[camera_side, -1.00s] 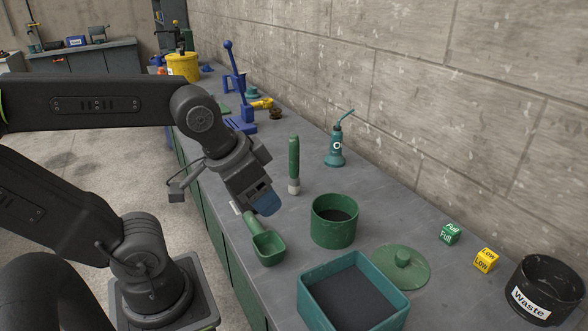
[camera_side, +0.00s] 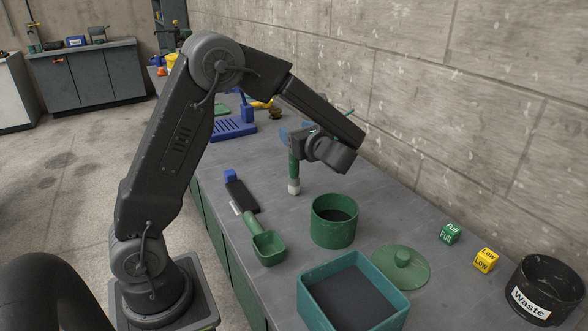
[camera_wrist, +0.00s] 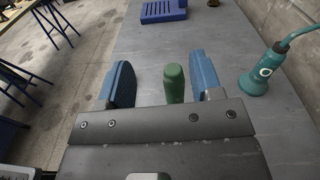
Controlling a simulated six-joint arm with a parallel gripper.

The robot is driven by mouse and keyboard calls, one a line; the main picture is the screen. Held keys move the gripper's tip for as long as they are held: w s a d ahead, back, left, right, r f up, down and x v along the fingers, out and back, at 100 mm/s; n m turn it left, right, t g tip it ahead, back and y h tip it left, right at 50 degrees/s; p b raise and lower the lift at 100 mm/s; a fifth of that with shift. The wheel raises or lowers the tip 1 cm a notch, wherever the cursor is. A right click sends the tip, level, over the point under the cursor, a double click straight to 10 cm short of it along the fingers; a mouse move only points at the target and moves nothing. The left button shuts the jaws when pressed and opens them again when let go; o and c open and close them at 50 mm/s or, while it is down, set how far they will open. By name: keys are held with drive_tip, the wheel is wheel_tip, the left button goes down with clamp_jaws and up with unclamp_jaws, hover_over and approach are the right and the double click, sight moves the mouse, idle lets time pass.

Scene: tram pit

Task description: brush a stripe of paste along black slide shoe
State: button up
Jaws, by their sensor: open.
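A long black block with a blue end, which looks like the slide shoe (camera_side: 243,197), lies flat on the bench. My gripper (camera_side: 297,132) is open at the top of the brush. In the wrist view the green handle (camera_wrist: 174,83) shows between the two blue fingers of my gripper (camera_wrist: 168,82), with a gap to the left finger. A round green pot (camera_side: 334,232) with dark contents, perhaps the paste, stands to the right of the brush.
A green scoop (camera_side: 267,248) lies near the front edge. A teal tray (camera_side: 375,316), green lid (camera_side: 402,265), Full block (camera_side: 450,234), Low block (camera_side: 484,260) and black Waste bin (camera_side: 545,292) stand right. A teal oil can (camera_wrist: 262,72) is beside the gripper.

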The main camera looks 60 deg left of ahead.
sight(294, 166)
drive_tip(key=w+a+f, duration=0.1)
drive_tip(key=a+f, duration=0.4)
drive_tip(key=f, duration=0.2)
drive_tip(key=shift+a+f+m+y, duration=0.15)
drive_tip(key=shift+a+m+y, duration=0.1)
drive_tip(key=shift+m+y, duration=0.15)
drive_tip(key=shift+w, duration=0.1)
clamp_jaws()
idle(0.6)
